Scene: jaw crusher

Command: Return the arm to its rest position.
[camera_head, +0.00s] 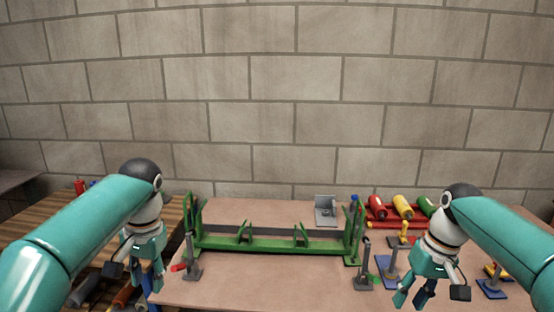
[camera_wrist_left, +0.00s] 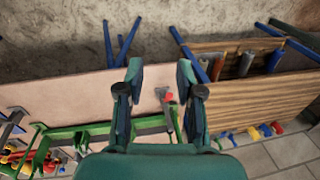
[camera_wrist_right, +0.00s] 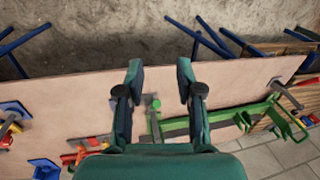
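My left gripper (camera_head: 146,284) hangs on its teal arm at the left, over the gap between the wooden table and the pinkish bench. In the left wrist view its two fingers (camera_wrist_left: 160,82) stand apart with nothing between them. My right gripper (camera_head: 412,298) hangs at the right, above the right part of the bench. In the right wrist view its fingers (camera_wrist_right: 160,80) are also apart and empty. Neither gripper visibly touches anything. The upper parts of both arms lie outside the head view.
The pinkish bench (camera_head: 260,289) carries a green frame (camera_head: 270,245), a grey bracket (camera_head: 325,211) and several clamp-like stands. Red, yellow and green cylinders (camera_head: 402,207) lie at the back right. A wooden table (camera_head: 40,222) stands left. A block wall (camera_head: 270,100) closes the back.

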